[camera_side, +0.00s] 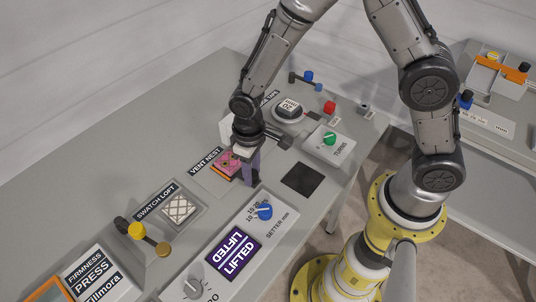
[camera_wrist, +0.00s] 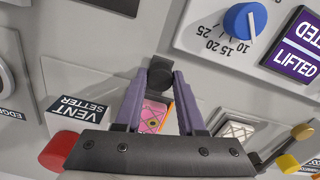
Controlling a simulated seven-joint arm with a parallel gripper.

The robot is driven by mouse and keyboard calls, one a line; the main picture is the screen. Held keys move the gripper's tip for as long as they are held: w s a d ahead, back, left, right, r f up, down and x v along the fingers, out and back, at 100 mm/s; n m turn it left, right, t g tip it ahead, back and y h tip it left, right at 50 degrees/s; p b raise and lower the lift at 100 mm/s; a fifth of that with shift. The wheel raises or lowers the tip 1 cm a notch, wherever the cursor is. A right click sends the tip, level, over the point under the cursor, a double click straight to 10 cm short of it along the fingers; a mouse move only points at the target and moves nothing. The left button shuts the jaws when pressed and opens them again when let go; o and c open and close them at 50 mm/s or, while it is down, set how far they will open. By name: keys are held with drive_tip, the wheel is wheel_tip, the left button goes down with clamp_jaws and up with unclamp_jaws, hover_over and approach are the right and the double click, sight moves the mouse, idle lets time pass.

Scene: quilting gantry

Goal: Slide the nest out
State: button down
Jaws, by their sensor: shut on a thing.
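The join between knob and nest is hidden.
A purple screen (camera_side: 234,252) reads LIFTED, near a blue dial (camera_side: 265,211). A dark square (camera_side: 302,180) lies flat right of my gripper. A green knob (camera_side: 329,138) and red button (camera_side: 330,107) stand behind. A white quilted swatch (camera_side: 178,209) sits to the left.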

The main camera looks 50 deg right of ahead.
drive_tip(key=a, duration=0.4)
drive_tip(key=shift+w+a+r, duration=0.1)
drive_tip(key=shift+a, duration=0.3)
drive_tip(key=c, duration=0.5)
unclamp_jaws()
wheel_tip(320, 180, up, 14)
